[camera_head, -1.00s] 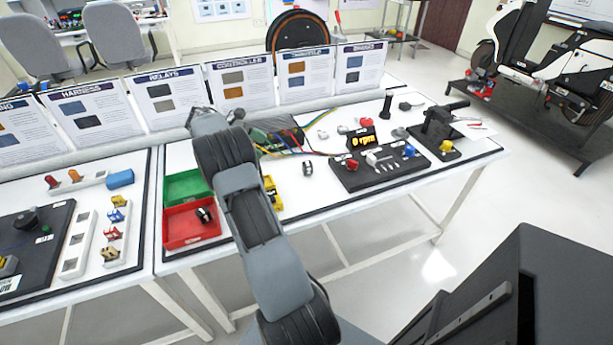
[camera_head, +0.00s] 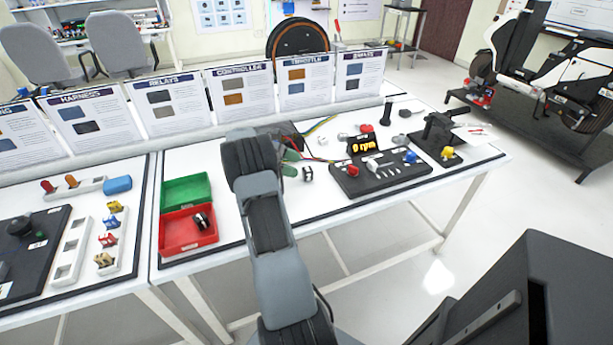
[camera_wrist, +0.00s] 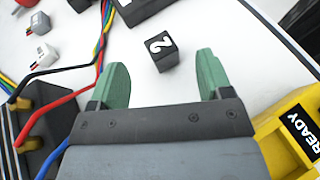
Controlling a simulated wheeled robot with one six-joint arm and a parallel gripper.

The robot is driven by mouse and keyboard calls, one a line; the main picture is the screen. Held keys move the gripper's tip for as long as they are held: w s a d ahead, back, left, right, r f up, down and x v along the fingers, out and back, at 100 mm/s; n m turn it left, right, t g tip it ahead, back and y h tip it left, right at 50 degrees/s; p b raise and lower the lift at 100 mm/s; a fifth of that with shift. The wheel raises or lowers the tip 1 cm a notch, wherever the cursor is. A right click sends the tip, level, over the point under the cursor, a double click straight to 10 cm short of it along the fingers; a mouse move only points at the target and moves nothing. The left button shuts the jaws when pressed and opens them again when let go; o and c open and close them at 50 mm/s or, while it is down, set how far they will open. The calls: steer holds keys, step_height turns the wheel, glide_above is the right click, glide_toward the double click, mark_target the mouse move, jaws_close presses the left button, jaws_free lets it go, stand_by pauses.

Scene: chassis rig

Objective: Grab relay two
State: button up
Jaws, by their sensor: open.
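Relay two (camera_wrist: 164,53) is a small black cube with a white "2" on top, standing on the white table. In the wrist view it lies just ahead of and between the fingertips of my gripper (camera_wrist: 163,72), with a gap on both sides. The two green fingers are spread open and hold nothing. In the head view a small black-and-white cube (camera_head: 307,173), apparently this relay, stands just right of my gripper (camera_head: 290,160), which is partly hidden by my arm.
A yellow block marked READY (camera_wrist: 287,128) is close on the right in the wrist view. Red, blue and other wires (camera_wrist: 66,100) with a dark terminal block (camera_wrist: 47,130) are on the left. A red bin (camera_head: 172,236) holds another small dark part. The black throttle board (camera_head: 350,188) lies right.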

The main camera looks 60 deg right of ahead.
mark_target(307, 169)
steer(key=shift+x, duration=2.2)
steer(key=shift+f, duration=0.1)
steer(key=shift+c, duration=0.2)
steer(key=c, duration=1)
steer(key=shift+o, duration=0.2)
